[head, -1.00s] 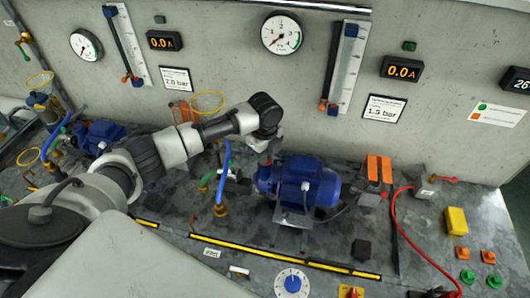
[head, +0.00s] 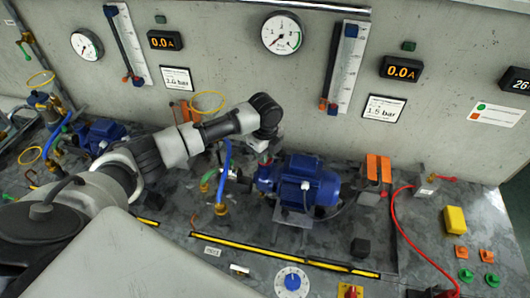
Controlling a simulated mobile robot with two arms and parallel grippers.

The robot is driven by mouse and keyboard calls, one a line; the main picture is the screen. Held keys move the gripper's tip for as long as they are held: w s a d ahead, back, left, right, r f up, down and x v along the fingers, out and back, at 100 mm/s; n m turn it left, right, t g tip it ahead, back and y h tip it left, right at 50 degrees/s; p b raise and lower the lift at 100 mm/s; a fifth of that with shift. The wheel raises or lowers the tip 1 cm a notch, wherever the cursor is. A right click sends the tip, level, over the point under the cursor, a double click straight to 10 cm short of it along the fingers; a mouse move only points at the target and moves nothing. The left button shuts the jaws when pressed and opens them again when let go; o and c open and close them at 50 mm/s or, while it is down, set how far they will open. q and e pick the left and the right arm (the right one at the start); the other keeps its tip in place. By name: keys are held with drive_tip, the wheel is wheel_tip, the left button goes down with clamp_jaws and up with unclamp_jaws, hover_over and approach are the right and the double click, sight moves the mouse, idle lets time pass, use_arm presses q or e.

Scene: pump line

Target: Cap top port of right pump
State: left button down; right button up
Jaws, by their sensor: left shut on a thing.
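The right pump (head: 312,186) is a blue motor with a blue pump head at its left end, bolted to the grey bench. My left arm reaches in from the left, and its wrist bends down above the pump head. My left gripper (head: 265,150) is just over the pump's top port, small and mostly covered by my dark wrist. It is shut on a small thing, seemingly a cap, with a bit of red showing. The port itself is hidden, so I cannot tell whether the cap touches it. My right gripper is out of view.
A blue hose (head: 226,165) rises just left of the pump head. Orange blocks (head: 378,168) and a red cable (head: 400,222) stand to the right. A yellow block (head: 455,220) and small orange and green pieces (head: 466,275) lie at the far right. A gauge wall is behind.

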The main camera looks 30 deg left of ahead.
use_arm(q)
drive_tip(key=shift+f, duration=0.45)
idle(0.5)
drive_tip(key=c, duration=1)
unclamp_jaws()
drive_tip(key=shift+o, duration=0.2)
drive_tip(key=shift+r, duration=0.1)
wheel_tip(320, 180, up, 6)
drive_tip(key=p, duration=0.5)
drive_tip(key=shift+p, duration=0.4)
drive_tip(key=shift+r, duration=0.2)
wheel_tip(320, 180, up, 10)
drive_tip(key=b, duration=0.3)
